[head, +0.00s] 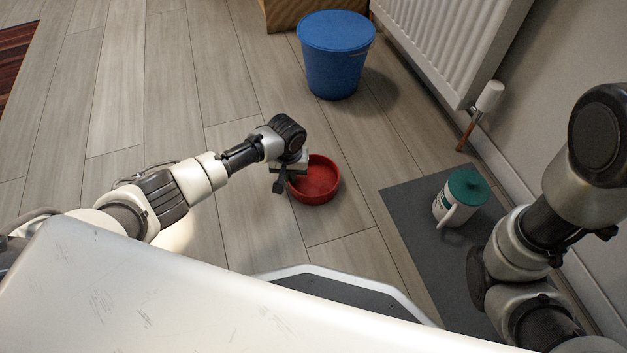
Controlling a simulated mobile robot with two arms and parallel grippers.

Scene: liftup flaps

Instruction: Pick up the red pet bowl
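The red pet bowl (318,184) sits upright on the wooden floor, near the middle of the head view. My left gripper (281,187) is at the bowl's left rim, partly in front of it. Its fingers are small and partly hidden by the wrist. I cannot tell whether they are open or shut, or whether they touch the rim. My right arm stands at the right edge of the view, and its gripper does not show.
A blue lidded bin (334,70) stands behind the bowl. A white container with a green lid (459,199) stands on a grey mat (409,213) to the right. A white radiator (450,40) lines the right wall. Floor left of the bowl is clear.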

